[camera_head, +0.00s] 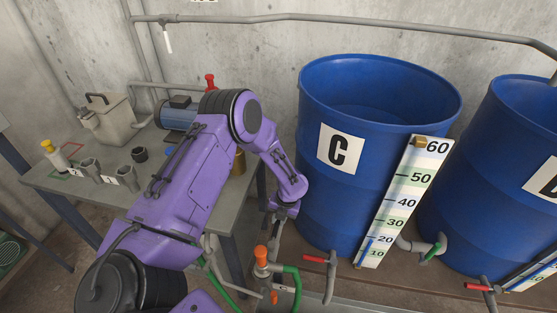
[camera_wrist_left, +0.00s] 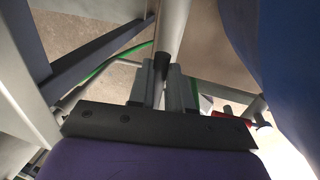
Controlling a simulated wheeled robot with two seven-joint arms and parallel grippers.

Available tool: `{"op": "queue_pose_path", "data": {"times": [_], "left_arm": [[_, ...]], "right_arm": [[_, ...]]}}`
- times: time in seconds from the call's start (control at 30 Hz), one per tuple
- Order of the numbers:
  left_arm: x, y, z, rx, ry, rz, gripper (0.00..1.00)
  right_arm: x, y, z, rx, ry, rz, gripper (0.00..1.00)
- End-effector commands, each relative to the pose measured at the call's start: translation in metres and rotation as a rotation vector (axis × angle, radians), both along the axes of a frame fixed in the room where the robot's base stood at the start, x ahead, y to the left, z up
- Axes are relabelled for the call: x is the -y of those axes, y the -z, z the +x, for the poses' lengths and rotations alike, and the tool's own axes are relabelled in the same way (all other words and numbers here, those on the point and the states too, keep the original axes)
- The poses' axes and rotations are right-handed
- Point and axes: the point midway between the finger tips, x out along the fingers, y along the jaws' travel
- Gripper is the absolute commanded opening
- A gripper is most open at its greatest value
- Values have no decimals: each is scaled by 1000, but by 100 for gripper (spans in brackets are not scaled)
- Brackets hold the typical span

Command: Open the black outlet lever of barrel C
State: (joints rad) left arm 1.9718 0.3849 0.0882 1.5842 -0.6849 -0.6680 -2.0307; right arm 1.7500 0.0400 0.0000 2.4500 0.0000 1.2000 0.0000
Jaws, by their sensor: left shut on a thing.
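Barrel C (camera_head: 322,200) is the open-topped blue drum with a white "C" sign, right of my left arm in the head view. Its blue side also fills the right edge of the left wrist view (camera_wrist_left: 292,60). My left gripper (camera_head: 279,219) is low beside the barrel's left side. In the left wrist view, its two grey fingers (camera_wrist_left: 167,88) are shut on a black piece, which I take to be the black outlet lever (camera_wrist_left: 161,66). A grey pipe lies just beyond it. The fingers hide most of the lever, so its angle is unclear. My right gripper is not in view.
Barrel C's scale board (camera_head: 402,205) stands at its front. A red-handled valve (camera_head: 316,259) and an orange-topped fitting (camera_head: 261,255) are close below my gripper. A grey workbench (camera_head: 90,190) with cups stands left. Another blue barrel (camera_head: 490,180) stands right.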

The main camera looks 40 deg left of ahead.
Motion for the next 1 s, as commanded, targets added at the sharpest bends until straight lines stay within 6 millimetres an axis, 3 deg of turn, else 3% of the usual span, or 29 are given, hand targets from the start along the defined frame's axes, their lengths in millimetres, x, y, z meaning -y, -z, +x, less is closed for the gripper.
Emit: {"op": "queue_pose_path", "data": {"times": [0.13,0.17,0.2,0.23,0.57,0.73,1.0], "left_arm": [[1,-2,3,6,7,0,0],[1,-1,3,6,7,0,28],[1,-2,3,6,6,0,42],[1,-1,2,5,6,-1,44],[0,-5,1,4,1,-1,44],[3,-36,1,7,5,-1,44],[36,-96,-44,4,8,1,44]], "right_arm": [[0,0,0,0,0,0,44],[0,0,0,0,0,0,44],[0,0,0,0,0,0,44],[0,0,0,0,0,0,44],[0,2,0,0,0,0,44],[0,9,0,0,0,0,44],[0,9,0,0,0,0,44]]}}
